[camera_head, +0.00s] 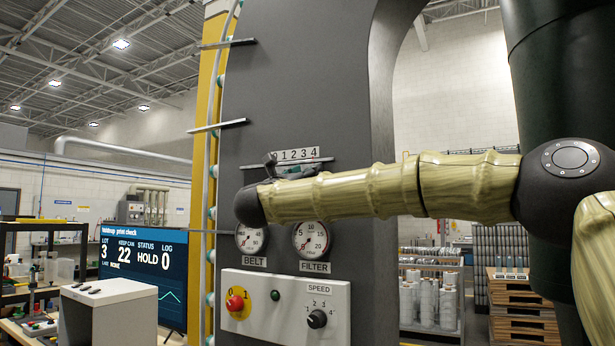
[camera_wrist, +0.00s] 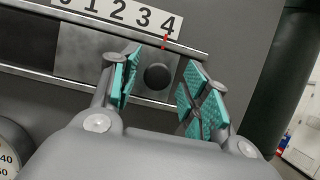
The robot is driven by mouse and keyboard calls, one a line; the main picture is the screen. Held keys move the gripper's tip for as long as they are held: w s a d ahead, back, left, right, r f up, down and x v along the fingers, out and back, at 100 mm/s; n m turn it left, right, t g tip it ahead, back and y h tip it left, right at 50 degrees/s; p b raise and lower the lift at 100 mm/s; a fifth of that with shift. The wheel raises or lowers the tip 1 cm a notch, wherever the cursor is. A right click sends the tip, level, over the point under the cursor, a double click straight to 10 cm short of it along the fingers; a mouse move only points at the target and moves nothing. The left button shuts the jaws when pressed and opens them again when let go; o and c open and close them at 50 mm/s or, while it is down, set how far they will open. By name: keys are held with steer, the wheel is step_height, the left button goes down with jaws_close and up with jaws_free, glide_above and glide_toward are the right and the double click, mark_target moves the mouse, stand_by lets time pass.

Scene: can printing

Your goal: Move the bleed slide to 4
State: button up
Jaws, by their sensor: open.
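The bleed slide's scale (camera_wrist: 118,12) is a pale strip with black numbers up to 4, and it also shows in the camera_head view (camera_head: 297,154). The slide's round dark knob (camera_wrist: 158,76) stands out from a grey plate in a horizontal slot below the scale. A red pointer (camera_wrist: 165,40) above the knob is just under the 4. My gripper (camera_wrist: 163,60), with teal pads, is open, one finger on each side of the knob. Gaps show between the knob and both pads. In the camera_head view my arm hides the knob and most of the gripper.
Metal ledges (camera_head: 217,126) stick out at the machine's left. A monitor (camera_head: 145,268) stands at left.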

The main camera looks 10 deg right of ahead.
steer(key=v, duration=1.1)
steer(key=shift+s+f, duration=0.15)
steer(key=shift+s, duration=0.15)
